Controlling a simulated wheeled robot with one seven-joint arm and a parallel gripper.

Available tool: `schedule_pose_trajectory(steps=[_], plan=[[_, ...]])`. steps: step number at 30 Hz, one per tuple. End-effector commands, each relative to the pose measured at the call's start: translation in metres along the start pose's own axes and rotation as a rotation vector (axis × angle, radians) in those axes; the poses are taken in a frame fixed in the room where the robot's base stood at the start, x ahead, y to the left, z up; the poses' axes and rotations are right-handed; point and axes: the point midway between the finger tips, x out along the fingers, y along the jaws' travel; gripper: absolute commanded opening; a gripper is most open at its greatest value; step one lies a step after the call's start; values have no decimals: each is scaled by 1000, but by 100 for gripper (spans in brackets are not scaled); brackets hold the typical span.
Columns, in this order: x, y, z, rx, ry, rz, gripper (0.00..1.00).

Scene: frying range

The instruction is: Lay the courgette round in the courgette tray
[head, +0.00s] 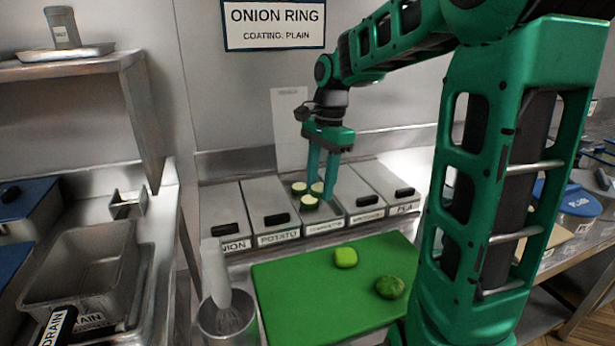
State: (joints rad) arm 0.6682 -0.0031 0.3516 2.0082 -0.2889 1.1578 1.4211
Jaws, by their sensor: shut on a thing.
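The courgette tray (325,226) is the uncovered one in the middle of the row, with its label on the front edge. Courgette rounds with pale faces and dark green rims lie in it, one at the back left (299,188) and one nearer the front (309,203). My gripper (321,190) reaches down into the tray from above. It is shut on a courgette round (317,187) between its teal fingertips, partly hidden by them. Whether this round touches the tray floor or the other rounds, I cannot tell.
Lidded trays with black handles flank it: onion (224,212), potato (268,203) and others at right. A green board (300,290) in front holds a light green piece (346,257) and a dark green one (390,287). A metal pot (228,320) stands at its left.

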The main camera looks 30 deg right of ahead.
Motion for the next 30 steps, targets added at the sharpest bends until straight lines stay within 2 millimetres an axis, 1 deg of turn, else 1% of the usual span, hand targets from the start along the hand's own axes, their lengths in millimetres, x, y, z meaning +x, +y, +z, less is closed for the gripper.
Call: schedule_pose_trajectory(steps=[5, 15, 21, 25, 30], plan=[[10, 0, 0, -2, -2, 3, 27], [53, -1, -2, -7, -2, 4, 27], [72, -1, -4, -8, -2, 4, 27], [78, -1, -5, -7, -1, 1, 27], [80, -1, -5, -7, 0, 1, 27]])
